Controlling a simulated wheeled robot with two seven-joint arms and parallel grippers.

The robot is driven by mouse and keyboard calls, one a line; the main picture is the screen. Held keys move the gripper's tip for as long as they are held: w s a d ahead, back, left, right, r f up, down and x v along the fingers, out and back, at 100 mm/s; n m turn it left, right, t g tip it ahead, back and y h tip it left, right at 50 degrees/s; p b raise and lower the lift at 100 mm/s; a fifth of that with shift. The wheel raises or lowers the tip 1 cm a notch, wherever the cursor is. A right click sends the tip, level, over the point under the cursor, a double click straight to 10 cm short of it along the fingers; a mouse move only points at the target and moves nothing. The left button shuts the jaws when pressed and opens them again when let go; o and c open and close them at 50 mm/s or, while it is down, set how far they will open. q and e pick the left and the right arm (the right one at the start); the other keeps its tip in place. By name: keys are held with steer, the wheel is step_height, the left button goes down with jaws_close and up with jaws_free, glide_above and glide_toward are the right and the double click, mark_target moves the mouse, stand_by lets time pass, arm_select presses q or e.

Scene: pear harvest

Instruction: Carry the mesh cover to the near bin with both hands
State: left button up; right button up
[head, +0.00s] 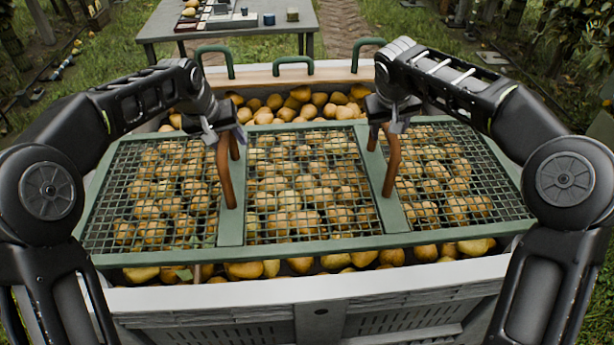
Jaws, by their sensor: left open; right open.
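The mesh cover (230,228), a green frame with wire mesh in three panels, lies over a pale bin (330,295) full of yellow pears. Pears show through the mesh and in gaps at its front and back. I cannot tell whether it touches the rim. It has two brown handles, a left one (223,172) and a right one (392,168). My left gripper (222,138) is open at the top of the left handle. My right gripper (392,124) is open at the top of the right handle. The jaws partly hide both handle tops.
Several green loop handles (293,63) stand along a wooden strip (275,78) at the bin's back. Behind is a grey table (230,28) with small items. Grass and a brick path (348,25) lie beyond, with plants at both sides.

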steer(key=shift+w+f, duration=0.15)
steer(key=shift+f, duration=0.1)
arm_select(q)
steer(key=shift+w+f, duration=0.15)
steer(key=shift+f, duration=0.15)
steer(key=shift+c, duration=0.4)
arm_select(e)
steer(key=shift+c, duration=0.4)
arm_select(q)
jaws_close()
arm_select(e)
jaws_close()
